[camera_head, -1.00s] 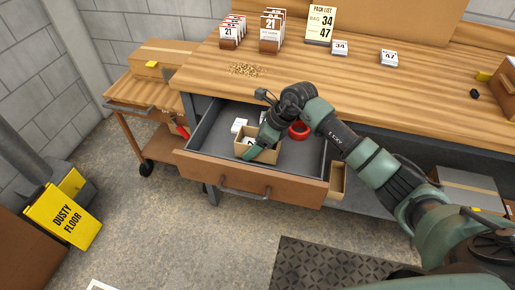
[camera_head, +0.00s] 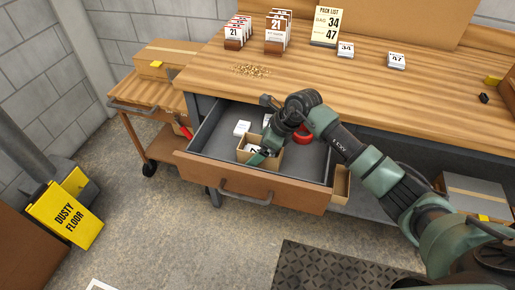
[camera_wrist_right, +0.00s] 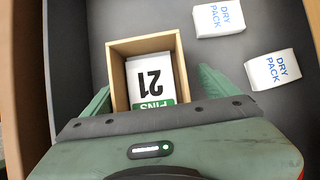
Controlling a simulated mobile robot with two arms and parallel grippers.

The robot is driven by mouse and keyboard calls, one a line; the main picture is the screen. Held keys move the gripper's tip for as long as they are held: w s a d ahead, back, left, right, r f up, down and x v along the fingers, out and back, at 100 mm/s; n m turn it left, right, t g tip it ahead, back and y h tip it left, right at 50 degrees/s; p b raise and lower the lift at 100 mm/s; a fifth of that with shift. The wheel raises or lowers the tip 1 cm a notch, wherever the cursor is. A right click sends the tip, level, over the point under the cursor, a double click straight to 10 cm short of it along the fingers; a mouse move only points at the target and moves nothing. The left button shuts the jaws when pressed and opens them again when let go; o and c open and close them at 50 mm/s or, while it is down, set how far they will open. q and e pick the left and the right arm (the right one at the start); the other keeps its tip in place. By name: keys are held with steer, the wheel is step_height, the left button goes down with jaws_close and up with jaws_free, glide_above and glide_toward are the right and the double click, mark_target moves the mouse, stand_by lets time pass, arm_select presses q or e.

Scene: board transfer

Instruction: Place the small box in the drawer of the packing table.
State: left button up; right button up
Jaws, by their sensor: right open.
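The small box (camera_head: 272,161) is an open-topped tan carton inside the pulled-out drawer (camera_head: 250,184) of the packing table (camera_head: 300,75). In the right wrist view the small box (camera_wrist_right: 144,44) holds a white and green card packet (camera_wrist_right: 150,82) marked "21 PINS". The box looks upright on the grey drawer floor. My right gripper (camera_wrist_right: 155,82) is open, with one green finger on each side of the box; whether they touch it is unclear. In the head view the right gripper (camera_head: 262,152) partly hides the box. My left gripper is not in view.
Card stands (camera_head: 277,35), a pick list (camera_head: 326,25) and spilled grains (camera_head: 250,70) are on the tabletop. A wooden cart (camera_head: 147,95) stands left, beyond a yellow floor sign (camera_head: 65,215).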

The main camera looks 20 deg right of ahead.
steer(key=shift+s+f, duration=0.1)
steer(key=shift+r+p, duration=0.3)
steer(key=shift+p, duration=0.05)
steer(key=v, duration=1.2)
steer(key=shift+b, duration=0.45)
